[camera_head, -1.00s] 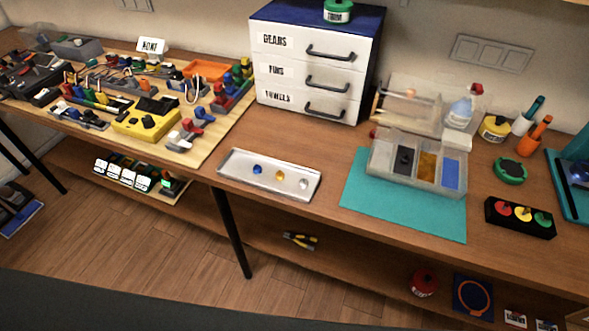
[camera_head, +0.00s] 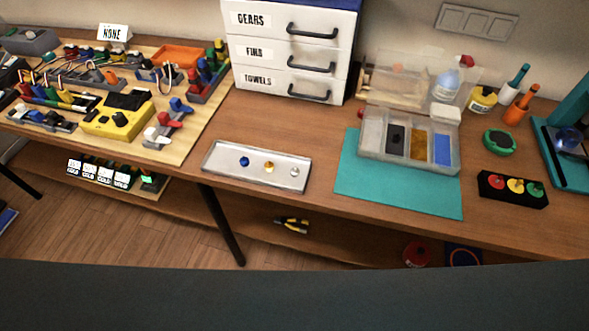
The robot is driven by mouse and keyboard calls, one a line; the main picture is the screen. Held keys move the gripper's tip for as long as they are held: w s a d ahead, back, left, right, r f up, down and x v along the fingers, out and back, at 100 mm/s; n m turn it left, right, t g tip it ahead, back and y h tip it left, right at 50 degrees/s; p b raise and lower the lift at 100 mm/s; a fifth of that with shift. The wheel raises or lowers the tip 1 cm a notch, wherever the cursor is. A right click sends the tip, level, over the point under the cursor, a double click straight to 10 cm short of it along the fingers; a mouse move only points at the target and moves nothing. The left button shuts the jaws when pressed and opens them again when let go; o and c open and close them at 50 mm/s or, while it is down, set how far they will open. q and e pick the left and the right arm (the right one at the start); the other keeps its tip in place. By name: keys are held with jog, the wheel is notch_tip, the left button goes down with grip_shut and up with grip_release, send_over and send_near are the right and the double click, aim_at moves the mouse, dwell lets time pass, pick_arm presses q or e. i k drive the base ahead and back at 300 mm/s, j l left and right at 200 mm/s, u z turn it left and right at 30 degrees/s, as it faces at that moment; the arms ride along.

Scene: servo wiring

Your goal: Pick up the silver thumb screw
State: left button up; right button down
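The silver thumb screw (camera_head: 294,172) lies at the right end of a shallow metal tray (camera_head: 222,167) on the wooden bench. A gold screw (camera_head: 268,167) is in the middle of the tray, and a blue screw (camera_head: 244,161) is toward its left end. The three stand apart from one another. Neither of my grippers shows in this view.
A clear compartment box (camera_head: 447,169) sits on a teal mat (camera_head: 380,197) right of the tray. A drawer cabinet (camera_head: 262,64) stands behind. A wooden board (camera_head: 190,140) with wired parts is at left. A black button box (camera_head: 488,194) is at right.

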aim_at(294, 172)
jog(key=z, duration=1.25)
jog(key=j+z, duration=0.15)
jog(key=z, duration=0.25)
jog(key=k+j, duration=0.2)
jog(key=j, duration=0.2)
jog(key=k+j, duration=0.45)
jog(key=j, duration=0.3)
jog(key=i, duration=0.35)
